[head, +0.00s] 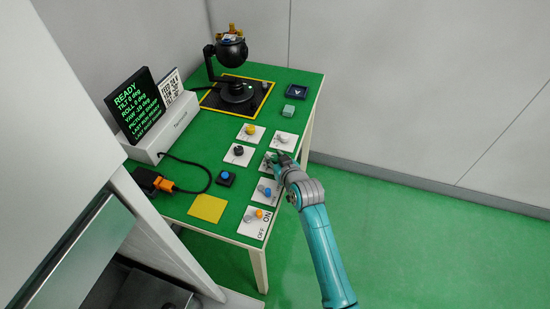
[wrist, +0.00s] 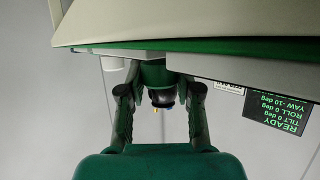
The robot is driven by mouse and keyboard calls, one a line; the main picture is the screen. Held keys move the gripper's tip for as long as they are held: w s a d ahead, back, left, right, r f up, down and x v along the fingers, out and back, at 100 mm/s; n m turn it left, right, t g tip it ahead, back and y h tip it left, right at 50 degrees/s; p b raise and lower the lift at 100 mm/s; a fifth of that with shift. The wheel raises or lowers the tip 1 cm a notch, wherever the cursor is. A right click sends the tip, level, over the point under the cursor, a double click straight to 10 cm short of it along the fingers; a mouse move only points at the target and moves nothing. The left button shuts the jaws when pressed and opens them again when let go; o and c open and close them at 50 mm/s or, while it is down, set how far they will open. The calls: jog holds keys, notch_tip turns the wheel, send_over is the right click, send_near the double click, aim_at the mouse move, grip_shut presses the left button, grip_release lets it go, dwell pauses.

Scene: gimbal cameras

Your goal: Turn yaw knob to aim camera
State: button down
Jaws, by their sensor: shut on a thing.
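My gripper (head: 275,157) is low over a white plate on the green table, in the right column of knobs. It is shut on a knob there; my fingers hide the knob in the head view, and I cannot read its label. The wrist view is upside down, with the two fingers of my gripper (wrist: 158,82) either side of the middle. The black gimbal camera (head: 232,52) stands on a round base at the far end of the table. Its dark head (wrist: 162,97) shows between the fingers. The screen (head: 134,103) reads READY, tilt 0, roll 0, yaw -10 deg.
An orange ON/OFF knob (head: 259,213), blue button (head: 226,176) and yellow pad (head: 208,208) lie nearer. Floor at right is clear.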

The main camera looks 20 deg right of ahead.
jog(key=c, duration=0.8)
grip_release()
jog(key=shift+o, duration=0.2)
jog(key=v, duration=1.2)
